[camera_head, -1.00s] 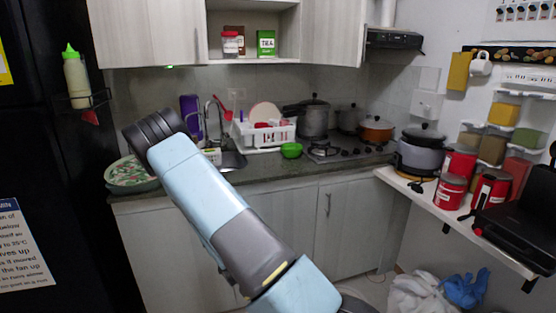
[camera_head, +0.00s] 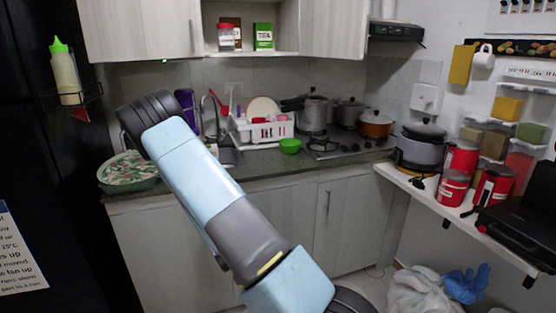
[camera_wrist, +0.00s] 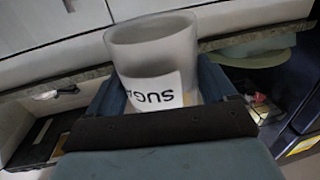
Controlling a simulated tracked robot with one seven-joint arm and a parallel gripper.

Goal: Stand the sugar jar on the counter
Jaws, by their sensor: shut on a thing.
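The sugar jar (camera_wrist: 150,50) is a grey, translucent cylinder in the wrist view. Its white label reads "SUGA" upside down in the picture, with the rest cut off. My gripper (camera_wrist: 162,85) is shut on it, one finger on each side. A dark bar of the gripper hides the lower part of the jar. The jar is in front of the counter edge in this view; I cannot tell whether it touches anything. In the head view the grey-green counter (camera_head: 270,172) runs along the back wall. My gripper and the jar are hidden there behind my arm.
A dish rack (camera_head: 262,130), a green bowl (camera_head: 290,146) and the stove (camera_head: 335,149) with pots stand further right. Several red canisters (camera_head: 453,187) stand on the right shelf. The counter's front strip looks clear.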

